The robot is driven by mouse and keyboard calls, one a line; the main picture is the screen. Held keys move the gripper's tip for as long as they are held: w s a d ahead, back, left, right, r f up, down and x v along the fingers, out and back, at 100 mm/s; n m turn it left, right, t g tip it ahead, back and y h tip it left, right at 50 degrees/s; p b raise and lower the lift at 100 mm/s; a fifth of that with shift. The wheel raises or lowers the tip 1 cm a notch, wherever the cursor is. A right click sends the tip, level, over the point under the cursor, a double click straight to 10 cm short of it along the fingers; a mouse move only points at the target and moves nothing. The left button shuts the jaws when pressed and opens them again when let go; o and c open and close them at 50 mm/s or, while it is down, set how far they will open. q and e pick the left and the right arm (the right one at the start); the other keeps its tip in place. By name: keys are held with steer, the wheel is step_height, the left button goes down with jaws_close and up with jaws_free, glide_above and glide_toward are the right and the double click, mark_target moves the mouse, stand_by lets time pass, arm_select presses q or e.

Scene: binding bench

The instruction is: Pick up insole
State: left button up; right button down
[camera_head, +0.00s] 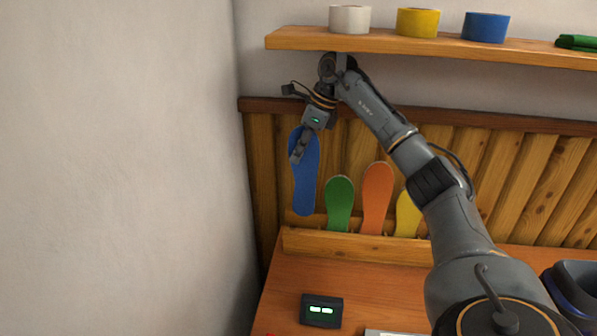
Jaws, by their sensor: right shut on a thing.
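A blue insole (304,185) hangs upright from my right gripper (298,156), which is shut on its upper part. The insole is in front of the wood panelling, its lower end just above the left part of the wooden rack (350,247). A green insole (339,202), an orange insole (377,196) and a yellow insole (406,214) stand upright in the rack to the right of it. My right arm hides part of the yellow insole and the rack's right end. My left gripper is not in view.
A shelf (420,44) above holds a white tape roll (349,19), a yellow tape roll (417,22), a blue tape roll (485,27) and green cloth (577,42). A dark device with a lit display (321,311) sits on the bench (285,300). A wall stands close on the left.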

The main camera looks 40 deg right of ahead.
steer(key=s+a+r+b, duration=0.1)
steer(key=s+a+b, duration=0.5)
steer(key=s+a, duration=0.5)
steer(key=a, duration=0.3)
steer(key=shift+s+b, duration=0.15)
steer(key=shift+b, duration=0.2)
steer(key=shift+r, duration=0.1)
step_height(320, 180, up, 13)
steer(key=p, duration=1.2)
